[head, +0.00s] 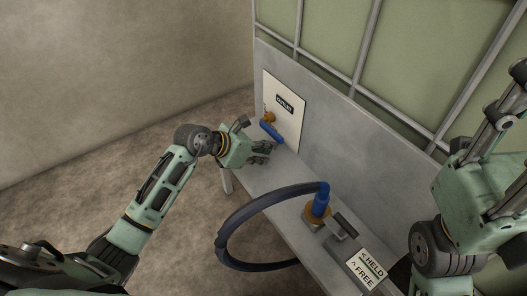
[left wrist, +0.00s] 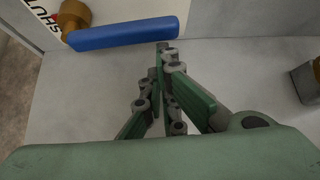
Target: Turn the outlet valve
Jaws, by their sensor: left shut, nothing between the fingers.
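The outlet valve has a brass body (head: 268,117) and a blue lever handle (head: 271,132), in front of a white panel (head: 286,108) marked OUTLET. In the left wrist view the blue handle (left wrist: 125,34) runs sideways from the brass body (left wrist: 73,17), beside partly visible lettering. My left gripper (head: 268,152) is just below the handle in the head view. In the left wrist view its fingertips (left wrist: 166,50) are together and empty, close to the handle's free end; contact is not clear. My right gripper (head: 510,95) is raised at the right edge, partly cut off, its jaw state unclear.
A grey bench (head: 257,178) runs along a grey back wall (head: 345,130). A dark hose (head: 222,240) loops out to a blue connector (head: 321,198) on a brass fitting (head: 316,218). Near it are a grey block with a lever (head: 343,228) and a HELD/FREE sign (head: 368,271).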

